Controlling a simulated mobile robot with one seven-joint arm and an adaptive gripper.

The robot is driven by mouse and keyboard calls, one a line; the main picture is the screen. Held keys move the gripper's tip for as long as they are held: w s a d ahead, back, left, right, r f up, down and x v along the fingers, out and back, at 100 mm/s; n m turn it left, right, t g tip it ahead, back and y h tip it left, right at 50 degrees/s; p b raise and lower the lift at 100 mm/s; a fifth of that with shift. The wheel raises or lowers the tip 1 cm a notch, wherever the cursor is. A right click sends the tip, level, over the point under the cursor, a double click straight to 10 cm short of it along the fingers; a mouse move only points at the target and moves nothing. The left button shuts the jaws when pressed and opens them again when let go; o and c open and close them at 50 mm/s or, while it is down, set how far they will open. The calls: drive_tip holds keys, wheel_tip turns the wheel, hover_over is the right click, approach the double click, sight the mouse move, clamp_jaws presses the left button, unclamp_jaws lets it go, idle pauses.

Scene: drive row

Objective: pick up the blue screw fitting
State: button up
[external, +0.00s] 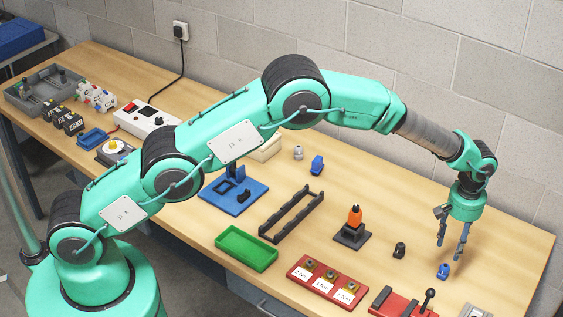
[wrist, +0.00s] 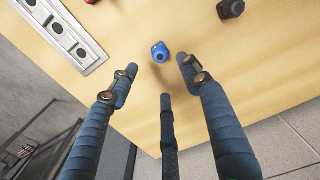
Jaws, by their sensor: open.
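The blue screw fitting (external: 443,271) stands on the wooden table near its front right part. It also shows in the wrist view (wrist: 159,52), with a dark round opening facing the camera. My gripper (external: 451,249) hangs pointing down just above the fitting, open and empty. In the wrist view the blue-grey fingers of my gripper (wrist: 158,75) are spread, and the fitting appears between and slightly beyond the two outer fingertips. No finger visibly touches it.
A small black fitting (external: 399,250) stands to the left. A red clamp base (external: 398,303) with a black lever and a pale socket strip (wrist: 63,35) are near the front edge. Further left are a red tray (external: 327,283) and an orange-topped tool (external: 354,218). The table behind my gripper is clear.

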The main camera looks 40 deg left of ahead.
sight(446, 265)
drive_tip(key=shift+f, duration=2.85)
drive_tip(key=shift+f, duration=0.15)
drive_tip(key=shift+s+a+f, duration=0.1)
drive_tip(key=shift+f, duration=2.35)
drive_tip(key=shift+c, duration=0.2)
drive_tip(key=c, duration=1.1)
